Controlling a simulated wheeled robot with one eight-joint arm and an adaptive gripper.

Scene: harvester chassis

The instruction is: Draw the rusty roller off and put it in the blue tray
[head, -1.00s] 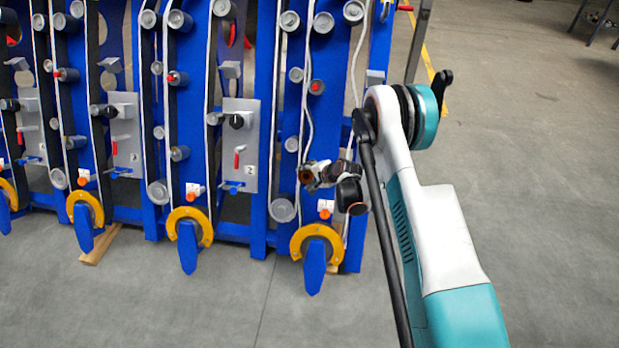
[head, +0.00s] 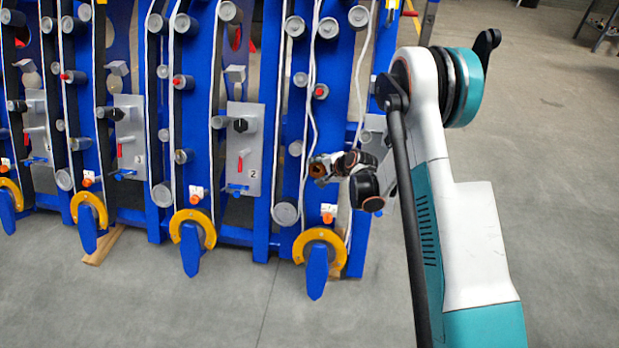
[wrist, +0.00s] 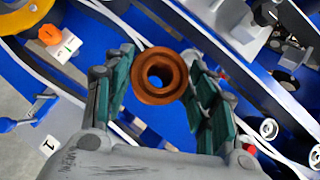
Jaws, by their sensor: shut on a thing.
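The rusty roller (wrist: 160,76) is a brown-orange ring with an open bore, held between the green-padded fingers of my gripper (wrist: 162,90) in the wrist view. No peg shows in its bore; blue shows behind it. In the head view the roller (head: 318,170) is small and rust-coloured at the tip of my gripper (head: 322,169), in front of the rightmost blue chassis column. The gripper is shut on it. I see no blue tray in either view.
The blue chassis (head: 262,200) carries several grey rollers, such as one low down (head: 285,213), and yellow half-rings (head: 320,240). A white cable (head: 312,110) hangs near the gripper. Grey floor (head: 560,200) is open at the right and in front.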

